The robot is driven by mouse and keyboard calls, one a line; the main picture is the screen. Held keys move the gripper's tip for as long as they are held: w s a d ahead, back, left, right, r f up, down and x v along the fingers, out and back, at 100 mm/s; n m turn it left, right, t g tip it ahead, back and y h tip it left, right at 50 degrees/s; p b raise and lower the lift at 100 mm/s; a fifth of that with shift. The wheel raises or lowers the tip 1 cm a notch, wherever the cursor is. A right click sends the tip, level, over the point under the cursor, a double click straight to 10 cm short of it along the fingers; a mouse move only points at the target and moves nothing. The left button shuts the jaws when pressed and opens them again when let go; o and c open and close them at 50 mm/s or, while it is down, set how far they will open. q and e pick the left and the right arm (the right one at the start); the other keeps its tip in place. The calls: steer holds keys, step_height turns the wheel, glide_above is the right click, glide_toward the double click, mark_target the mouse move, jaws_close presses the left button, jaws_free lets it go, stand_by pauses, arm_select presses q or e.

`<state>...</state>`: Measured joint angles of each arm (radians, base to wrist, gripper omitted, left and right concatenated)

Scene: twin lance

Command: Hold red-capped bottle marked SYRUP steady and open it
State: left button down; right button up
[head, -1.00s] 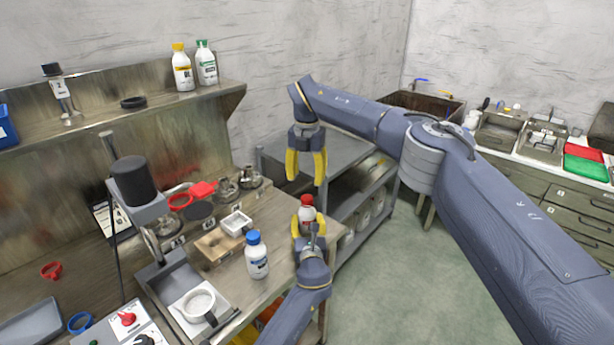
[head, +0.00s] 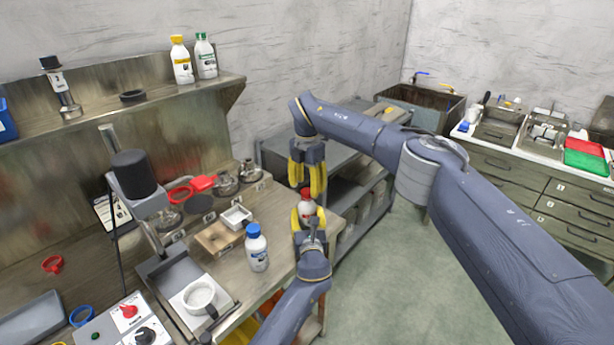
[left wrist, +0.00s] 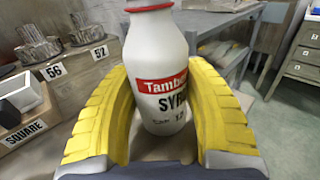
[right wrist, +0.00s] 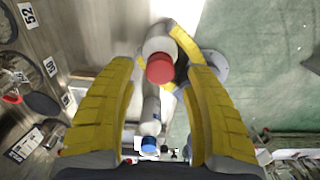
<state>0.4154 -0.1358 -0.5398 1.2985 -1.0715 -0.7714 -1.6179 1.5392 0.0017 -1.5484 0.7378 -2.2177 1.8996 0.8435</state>
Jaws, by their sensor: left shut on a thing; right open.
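The white syrup bottle (left wrist: 163,85) has a red band reading "Tambu..." and "SY..." in the left wrist view. My left gripper (head: 308,216) is shut around its body and holds it upright; its yellow fingers also show in the left wrist view (left wrist: 165,130). The bottle's red cap (right wrist: 160,68) shows in the right wrist view, and the bottle also shows in the head view (head: 306,207). My right gripper (head: 308,192) is open, pointing down just above the cap. In the right wrist view the cap lies between and beyond the open yellow fingers (right wrist: 165,75).
A blue-capped bottle (head: 257,250) stands on the counter to the left of my left gripper. Yellow-capped (head: 181,62) and green-capped (head: 205,58) bottles stand on the shelf.

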steer(key=shift+f, duration=1.25)
steer(key=shift+o, duration=0.2)
jaws_close()
steer(key=n, duration=0.4)
steer(key=shift+r, duration=0.1)
steer(key=n, duration=0.5)
steer(key=shift+r, duration=0.35)
